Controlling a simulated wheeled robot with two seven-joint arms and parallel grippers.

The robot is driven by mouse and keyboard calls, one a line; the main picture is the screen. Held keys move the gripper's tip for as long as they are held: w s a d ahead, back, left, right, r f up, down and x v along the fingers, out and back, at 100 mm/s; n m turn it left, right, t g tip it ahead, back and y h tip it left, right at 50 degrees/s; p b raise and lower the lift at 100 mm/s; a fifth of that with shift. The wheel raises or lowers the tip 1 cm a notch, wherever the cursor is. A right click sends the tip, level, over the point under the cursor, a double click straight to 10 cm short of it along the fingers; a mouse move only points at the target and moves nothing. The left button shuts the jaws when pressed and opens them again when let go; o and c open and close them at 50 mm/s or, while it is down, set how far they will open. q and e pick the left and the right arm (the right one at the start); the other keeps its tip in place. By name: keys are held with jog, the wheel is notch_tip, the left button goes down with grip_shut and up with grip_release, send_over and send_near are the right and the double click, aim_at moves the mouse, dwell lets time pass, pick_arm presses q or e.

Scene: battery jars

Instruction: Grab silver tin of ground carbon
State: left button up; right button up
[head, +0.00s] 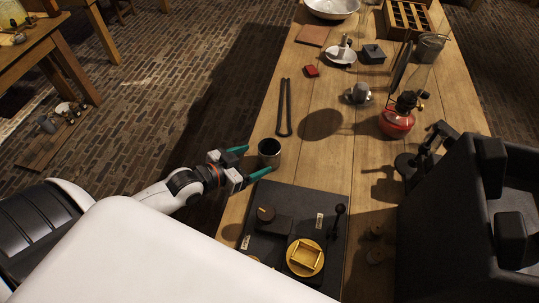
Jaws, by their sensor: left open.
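The silver tin (269,156) stands upright near the left edge of the wooden table, with dark contents showing inside its open top. My left gripper (252,161) comes in from the left at the table edge. Its two teal fingers are spread open, one beyond the tin and one on its near side, with the tin at the gap between their tips. I cannot tell whether either finger touches the tin. My right gripper is not in view.
A black board (294,215) with a yellow round piece (305,257) lies just nearer than the tin. Dark tongs (284,108) lie beyond it. A red lamp (397,122) and a small metal cup (359,93) stand to the right. Table between tin and lamp is clear.

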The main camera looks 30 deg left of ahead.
aim_at(262, 159)
pick_arm(q)
jog(key=x, duration=0.6)
jog(key=shift+d+f, duration=0.1)
jog(key=shift+d, duration=0.3)
jog(key=shift+c, duration=0.4)
jog(key=c, duration=1)
